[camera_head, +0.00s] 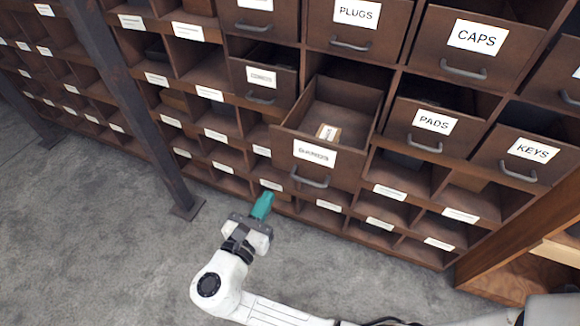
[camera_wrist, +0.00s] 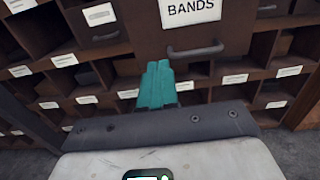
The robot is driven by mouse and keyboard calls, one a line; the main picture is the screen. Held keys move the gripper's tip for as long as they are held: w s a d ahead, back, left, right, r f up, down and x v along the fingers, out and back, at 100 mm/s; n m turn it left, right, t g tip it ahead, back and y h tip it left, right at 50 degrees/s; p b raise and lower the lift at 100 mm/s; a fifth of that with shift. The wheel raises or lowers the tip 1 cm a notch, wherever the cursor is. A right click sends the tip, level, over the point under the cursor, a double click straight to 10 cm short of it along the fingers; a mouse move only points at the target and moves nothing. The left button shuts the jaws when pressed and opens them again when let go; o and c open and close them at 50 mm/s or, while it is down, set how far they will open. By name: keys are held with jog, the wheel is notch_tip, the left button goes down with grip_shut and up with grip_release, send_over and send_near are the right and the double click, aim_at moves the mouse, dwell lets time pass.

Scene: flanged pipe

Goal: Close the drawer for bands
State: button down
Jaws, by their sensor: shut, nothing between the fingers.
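The bands drawer (camera_head: 318,150) is a brown wooden drawer pulled out from the cabinet, with a white label and a dark metal handle (camera_head: 310,180). A small tan box (camera_head: 328,132) lies inside it. In the wrist view the label reads BANDS on the drawer front (camera_wrist: 215,25), with its handle (camera_wrist: 195,50) below. My gripper (camera_head: 264,204) has teal fingers and is shut and empty. It is in front of the cabinet, below and left of the drawer's handle, apart from it in the head view. In the wrist view the fingers (camera_wrist: 157,82) point up toward the drawer front, left of the handle.
Other drawers surround it: pads (camera_head: 428,125) and keys (camera_head: 528,152) at right, caps (camera_head: 470,45) and plugs (camera_head: 355,25) above. Open cubbies with blank-looking labels lie below and left. A dark metal post (camera_head: 130,110) stands left. Grey carpet (camera_head: 110,250) is clear in front.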

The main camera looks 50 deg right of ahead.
aim_at(292, 157)
jog(key=p+x, duration=0.1)
jog(key=x, duration=1)
jog(key=shift+w+d, duration=0.1)
jog(key=shift+d, duration=0.3)
jog(key=shift+w+d, duration=0.1)
jog(key=shift+d, duration=0.35)
jog(key=b+x, duration=0.3)
jog(key=x, duration=0.8)
jog(key=b+x, duration=0.4)
jog(key=x, duration=0.7)
jog(key=shift+w+d+f, duration=0.15)
jog(key=shift+d+f, duration=0.1)
jog(key=shift+d, duration=0.15)
jog(key=shift+w+d+r+b, duration=0.1)
jog(key=shift+w+d+b, duration=0.1)
jog(key=shift+d+b, duration=0.25)
jog(key=shift+r, duration=0.1)
jog(key=shift+d+r, duration=0.1)
jog(key=shift+r, duration=0.05)
